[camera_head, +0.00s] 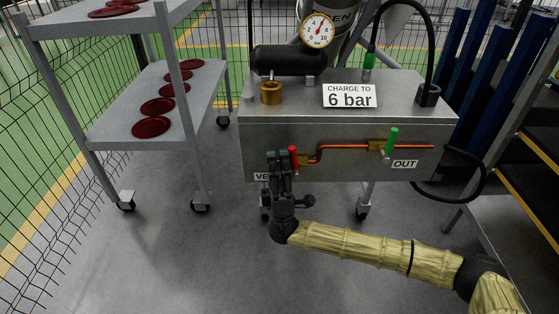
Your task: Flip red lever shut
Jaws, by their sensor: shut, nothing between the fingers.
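The red lever (293,157) stands upright on the front face of the grey metal box (350,168), at the left end of a copper pipe (340,147). My gripper (278,155) is shut and empty, just left of the red lever, with its fingers pointing up. I cannot tell whether the fingers touch the lever. My gripper partly covers the label (262,177) that starts with "VE" and the fitting around the lever's base.
A green lever (391,140) stands at the right of the pipe, above the "OUT" label (405,163). A pressure gauge (317,31) and black tank (290,60) sit on top. A wheeled shelf cart (100,140) with red discs stands left. Steps (530,150) stand right.

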